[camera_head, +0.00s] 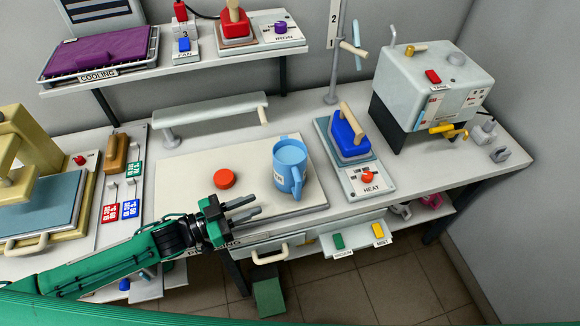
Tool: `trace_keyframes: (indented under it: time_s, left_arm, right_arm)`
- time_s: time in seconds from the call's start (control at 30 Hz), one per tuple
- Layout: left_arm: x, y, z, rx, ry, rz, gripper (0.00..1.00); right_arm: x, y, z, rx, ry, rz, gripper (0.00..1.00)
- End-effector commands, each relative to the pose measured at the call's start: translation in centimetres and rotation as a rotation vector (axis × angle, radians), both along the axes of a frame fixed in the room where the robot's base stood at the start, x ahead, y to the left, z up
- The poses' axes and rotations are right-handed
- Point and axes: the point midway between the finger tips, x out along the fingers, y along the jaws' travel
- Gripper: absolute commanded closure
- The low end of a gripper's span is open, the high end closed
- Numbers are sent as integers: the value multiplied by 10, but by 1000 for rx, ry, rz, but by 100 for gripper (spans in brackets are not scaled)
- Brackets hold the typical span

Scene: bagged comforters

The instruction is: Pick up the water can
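The water can (287,168) is a light blue pitcher with a handle facing the front. It stands upright on the white pressing board on the table. My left gripper (254,209) is to the left and front of the can, above the board's front edge. Its two dark fingers point right toward the can, with a gap between them. It is open, empty and apart from the can. My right gripper is not in view.
A red round button (224,179) is left of the can. A blue iron (349,134) on its heat stand is just right of it. A grey tank (431,88) stands at the back right. A padded arm (211,110) spans behind the board.

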Motion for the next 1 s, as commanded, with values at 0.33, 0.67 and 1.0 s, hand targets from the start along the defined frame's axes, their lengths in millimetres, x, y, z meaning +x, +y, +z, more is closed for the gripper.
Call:
trace_keyframes:
  time_s: [0.33, 0.67, 1.0]
  left_arm:
    - [28, -51, 4, -5, -1, -3, 75]
    - [41, -76, 0, -2, 0, -2, 75]
    - [58, -111, -3, -4, -1, -2, 75]
  right_arm:
    - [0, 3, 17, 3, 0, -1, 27]
    - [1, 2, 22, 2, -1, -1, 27]
    - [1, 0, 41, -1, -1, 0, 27]
